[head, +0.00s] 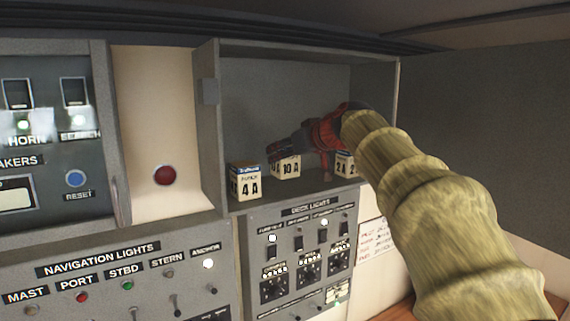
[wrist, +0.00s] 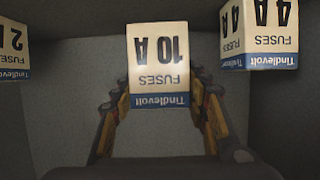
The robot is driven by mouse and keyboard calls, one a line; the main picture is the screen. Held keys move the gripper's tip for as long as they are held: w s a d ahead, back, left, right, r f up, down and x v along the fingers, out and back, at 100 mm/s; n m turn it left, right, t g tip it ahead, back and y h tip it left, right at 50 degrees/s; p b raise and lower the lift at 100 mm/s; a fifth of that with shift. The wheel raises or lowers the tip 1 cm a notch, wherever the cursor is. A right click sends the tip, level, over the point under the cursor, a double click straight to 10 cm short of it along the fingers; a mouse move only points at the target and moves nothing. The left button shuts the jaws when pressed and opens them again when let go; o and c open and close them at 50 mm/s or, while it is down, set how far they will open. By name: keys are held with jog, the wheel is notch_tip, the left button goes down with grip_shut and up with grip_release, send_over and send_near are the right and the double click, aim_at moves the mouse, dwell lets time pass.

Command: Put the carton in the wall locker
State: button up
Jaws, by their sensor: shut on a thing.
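The wall locker (head: 228,125) is an open grey box above the deck lights panel in the head view. My gripper (head: 284,155) reaches into it from the right. It is shut on a cream and blue carton marked 10 A (head: 290,168), with one finger on each side of it. In the wrist view the carton (wrist: 158,60) appears upside down between the fingers of my gripper (wrist: 160,98). The carton is low in the locker, close to its floor; I cannot tell whether it touches.
A 4 A fuse carton (head: 246,184) stands at the locker's front left. A 2 A carton (head: 344,165) stands at the right, partly hidden by my arm. Both flank the held carton. A grey panel (head: 480,120) lies right of the locker. Switch panels (head: 300,255) are below.

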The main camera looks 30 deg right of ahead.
aim_at(285, 164)
jog(key=shift+w+f+p, duration=0.2)
jog(key=shift+f+p, duration=0.1)
jog(key=shift+f, duration=0.95)
jog(key=shift+s+f, duration=0.1)
jog(key=shift+f, duration=0.25)
jog(key=shift+f, duration=0.2)
jog(key=o, duration=1.4)
jog(key=shift+r, duration=0.2)
jog(key=b+v, duration=0.3)
jog(key=v, duration=0.9)
